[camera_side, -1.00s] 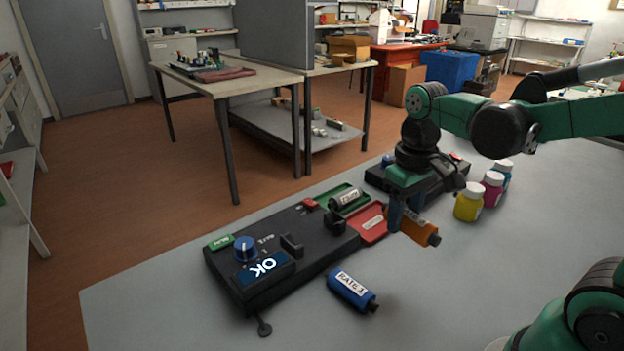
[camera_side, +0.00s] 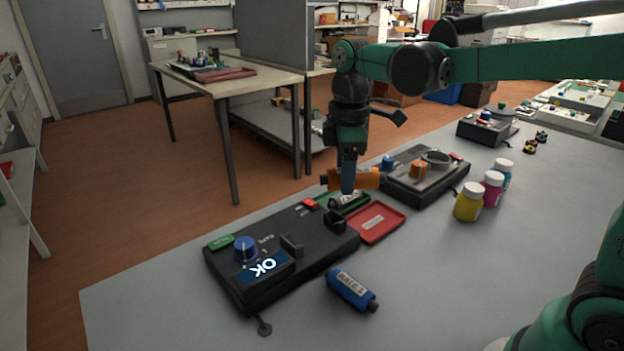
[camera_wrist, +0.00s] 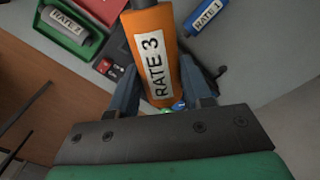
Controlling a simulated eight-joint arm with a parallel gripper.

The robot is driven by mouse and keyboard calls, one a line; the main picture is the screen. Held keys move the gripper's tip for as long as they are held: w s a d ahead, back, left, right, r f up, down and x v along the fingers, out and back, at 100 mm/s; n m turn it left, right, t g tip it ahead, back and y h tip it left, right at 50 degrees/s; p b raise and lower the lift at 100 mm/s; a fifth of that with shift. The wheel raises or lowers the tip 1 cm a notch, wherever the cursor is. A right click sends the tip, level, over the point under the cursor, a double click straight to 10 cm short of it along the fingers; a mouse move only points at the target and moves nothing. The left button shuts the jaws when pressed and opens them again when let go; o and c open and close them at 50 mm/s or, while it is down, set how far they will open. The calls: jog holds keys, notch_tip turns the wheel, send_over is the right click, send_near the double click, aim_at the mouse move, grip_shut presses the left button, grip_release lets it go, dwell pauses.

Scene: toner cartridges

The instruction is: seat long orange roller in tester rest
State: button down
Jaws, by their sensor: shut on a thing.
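The long orange roller (camera_side: 362,178), labelled RATE 3 in the wrist view (camera_wrist: 156,55), is held crosswise in my gripper (camera_side: 347,182). My gripper is shut around its body, with a finger on each side in the wrist view. The roller hangs in the air above the green tray (camera_side: 362,198). The tester (camera_side: 285,250) is a black box with a blue knob, a lit OK display and two upright rest brackets, one near its middle (camera_side: 291,246) and one at its right end (camera_side: 335,222). No roller lies across the brackets.
A grey roller (camera_wrist: 65,22) lies in the green tray, partly hidden in the side view. The red tray (camera_side: 380,226) is empty. A blue RATE 1 roller (camera_side: 352,290) lies on the table in front of the tester. Bottles (camera_side: 468,203) and a second black device (camera_side: 425,185) stand right.

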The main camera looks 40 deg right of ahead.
jog(key=w+a+f+n, duration=0.3)
jog(key=w+f+n, duration=0.1)
jog(key=n, duration=0.3)
send_over(309, 242)
jog(key=shift+f, duration=2.85)
jog(key=shift+f, duration=0.95)
jog(key=shift+c, duration=1.5)
grip_release()
jog(key=shift+r, duration=2.4)
